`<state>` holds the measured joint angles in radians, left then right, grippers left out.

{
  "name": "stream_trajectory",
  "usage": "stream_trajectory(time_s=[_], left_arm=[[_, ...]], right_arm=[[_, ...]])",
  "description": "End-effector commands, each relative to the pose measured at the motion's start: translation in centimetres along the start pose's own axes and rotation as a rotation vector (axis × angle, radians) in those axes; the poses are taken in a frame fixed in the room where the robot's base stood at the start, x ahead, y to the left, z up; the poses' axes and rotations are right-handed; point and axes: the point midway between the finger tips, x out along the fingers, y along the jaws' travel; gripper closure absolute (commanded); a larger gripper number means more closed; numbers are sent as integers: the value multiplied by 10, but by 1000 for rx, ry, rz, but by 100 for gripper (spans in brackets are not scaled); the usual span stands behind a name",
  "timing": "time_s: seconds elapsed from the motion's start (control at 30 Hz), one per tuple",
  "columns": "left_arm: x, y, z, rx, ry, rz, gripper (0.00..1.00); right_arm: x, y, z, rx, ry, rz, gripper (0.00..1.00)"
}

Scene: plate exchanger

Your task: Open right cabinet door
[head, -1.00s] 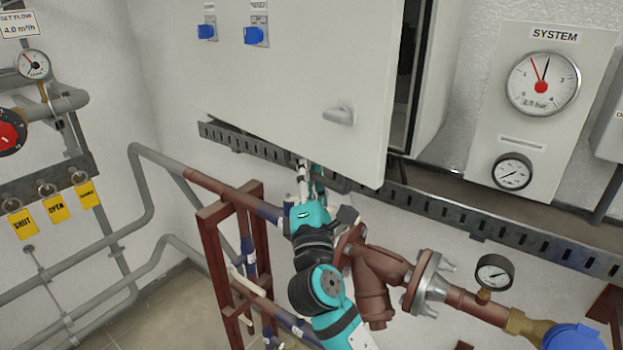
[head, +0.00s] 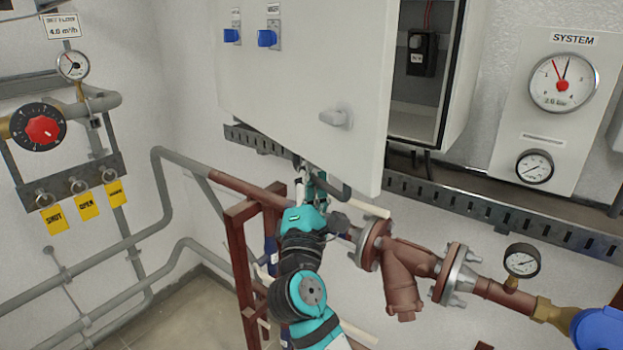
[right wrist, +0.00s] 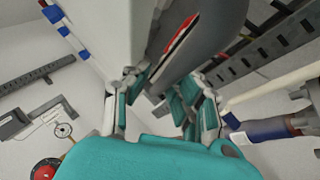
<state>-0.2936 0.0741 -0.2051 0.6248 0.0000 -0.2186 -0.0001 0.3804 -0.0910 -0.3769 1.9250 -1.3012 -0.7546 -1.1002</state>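The white cabinet door (head: 300,95) stands swung partly open in the head view, with a grey handle (head: 337,118) near its free edge. The cabinet (head: 457,75) shows its interior to the right of the door. My right gripper (head: 312,180) is at the door's bottom edge, below and left of the handle, partly hidden by the door. In the right wrist view its fingers (right wrist: 160,105) are spread apart, with the door (right wrist: 122,40) and a dark grey part with a red strip close in front. Contact with the door is unclear. My left gripper is out of view.
A slotted metal rail (head: 455,195) runs along the wall below the cabinet. Brown pipework with a flanged strainer (head: 402,278) lies right of my right arm. A brown frame (head: 243,255) stands left of it. Gauges hang on a panel (head: 545,110) at right.

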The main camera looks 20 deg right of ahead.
Motion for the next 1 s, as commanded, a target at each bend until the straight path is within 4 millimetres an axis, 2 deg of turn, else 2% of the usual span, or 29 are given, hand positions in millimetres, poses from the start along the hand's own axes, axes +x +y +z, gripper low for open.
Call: stream_trajectory(time_s=[0.07, 0.23, 0.5, 0.7, 0.83, 1.0], left_arm=[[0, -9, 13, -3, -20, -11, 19], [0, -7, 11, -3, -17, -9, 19], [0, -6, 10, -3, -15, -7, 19], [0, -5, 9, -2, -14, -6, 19], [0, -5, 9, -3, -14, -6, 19], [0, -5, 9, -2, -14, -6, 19]], right_arm=[[-1, -1, 0, -1, 1, -1, 76], [-17, -1, -2, -1, 3, -2, 76], [-74, -2, -2, -2, 4, -4, 76], [-107, -1, -1, -1, 3, -2, 76], [-117, 0, -1, -2, 1, -1, 76], [-120, 0, -1, 0, 0, 1, 76]])
